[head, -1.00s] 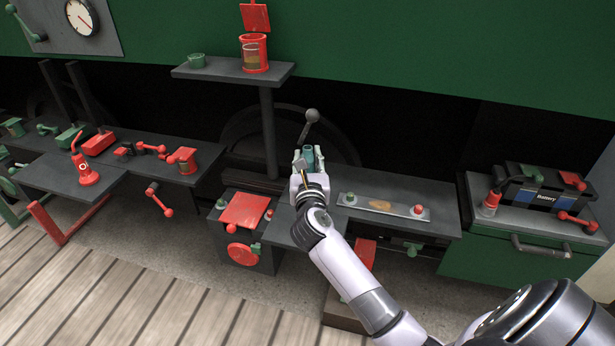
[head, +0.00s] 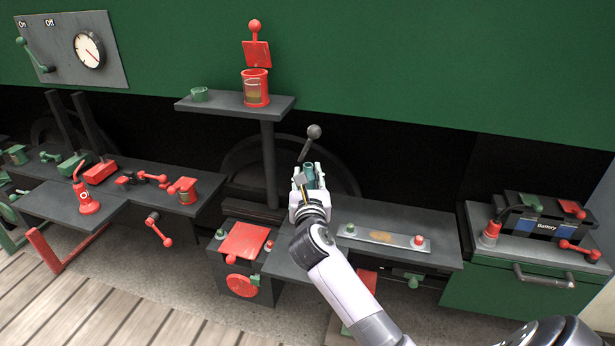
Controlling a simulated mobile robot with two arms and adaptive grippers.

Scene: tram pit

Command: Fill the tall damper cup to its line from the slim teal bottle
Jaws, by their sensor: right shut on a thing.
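The tall damper cup appears to be the red cup (head: 256,98) on the raised grey shelf. It stands upright, with a clear window showing brownish liquid in its lower part; I cannot make out the line. My right gripper (head: 309,174) is shut on the slim teal bottle (head: 309,168), to the right of and lower than the cup. The bottle looks roughly upright, its lower part hidden by the gripper. A dark ball-ended piece (head: 314,132) sticks up just above it. My left gripper is not in view.
A bench with a metal plate (head: 382,236) lies below my right arm. A battery box (head: 545,222) stands at right. Red and green parts crowd the left bench (head: 60,203).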

